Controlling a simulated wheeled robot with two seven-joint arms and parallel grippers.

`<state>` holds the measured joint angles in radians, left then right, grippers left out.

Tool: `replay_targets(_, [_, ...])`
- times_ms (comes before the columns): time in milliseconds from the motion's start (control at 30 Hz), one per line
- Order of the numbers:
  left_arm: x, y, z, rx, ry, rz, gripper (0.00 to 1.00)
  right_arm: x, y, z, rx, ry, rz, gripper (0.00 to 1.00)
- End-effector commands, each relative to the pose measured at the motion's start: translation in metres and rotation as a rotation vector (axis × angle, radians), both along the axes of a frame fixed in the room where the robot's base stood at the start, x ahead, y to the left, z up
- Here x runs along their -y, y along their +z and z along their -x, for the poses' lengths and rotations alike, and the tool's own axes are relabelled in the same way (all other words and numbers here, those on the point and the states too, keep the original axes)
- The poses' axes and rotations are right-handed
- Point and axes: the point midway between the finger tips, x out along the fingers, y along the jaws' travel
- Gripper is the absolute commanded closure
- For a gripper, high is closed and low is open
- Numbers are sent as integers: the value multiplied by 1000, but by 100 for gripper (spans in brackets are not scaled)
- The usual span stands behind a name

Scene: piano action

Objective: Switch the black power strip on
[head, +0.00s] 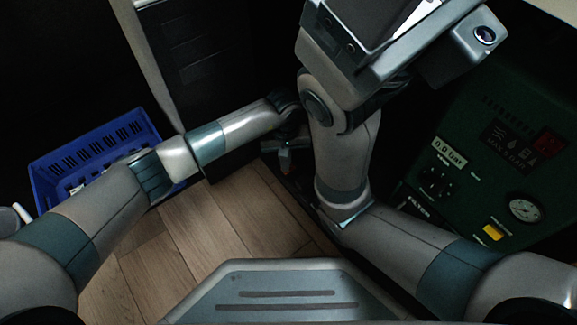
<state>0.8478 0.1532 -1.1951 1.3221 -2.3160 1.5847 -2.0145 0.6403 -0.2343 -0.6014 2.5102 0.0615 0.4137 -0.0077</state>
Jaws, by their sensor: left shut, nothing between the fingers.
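My left arm reaches in from the left to the middle of the view. Its gripper (286,157) is small and dark, points down near the floor, and is shut with nothing held. A dark narrow shape (297,186) lies on the floor just below and beside it. I cannot tell whether this is the black power strip, and no switch shows. I cannot tell whether the gripper touches it. My right arm rises through the middle to a large grey wrist part at the top. The fingers of my right gripper do not show.
A blue plastic crate (48,187) stands at the left, partly behind my left arm. A dark grey cabinet (200,70) stands behind that arm. A green machine (480,185) with a gauge and knobs stands at the right. Bare wood floor (215,225) lies in the middle.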

Motion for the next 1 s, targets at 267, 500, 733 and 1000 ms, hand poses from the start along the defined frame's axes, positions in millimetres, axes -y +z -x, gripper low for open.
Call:
replay_targets(267, [-1,15,0,1,1,-2,100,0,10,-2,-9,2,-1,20])
replay_targets(500, [-1,31,0,1,0,-1,100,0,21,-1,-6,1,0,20])
replay_targets(733, [-1,47,0,1,1,-1,100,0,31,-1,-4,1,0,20])
replay_targets(1000, [-1,64,0,1,0,-1,100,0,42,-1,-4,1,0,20])
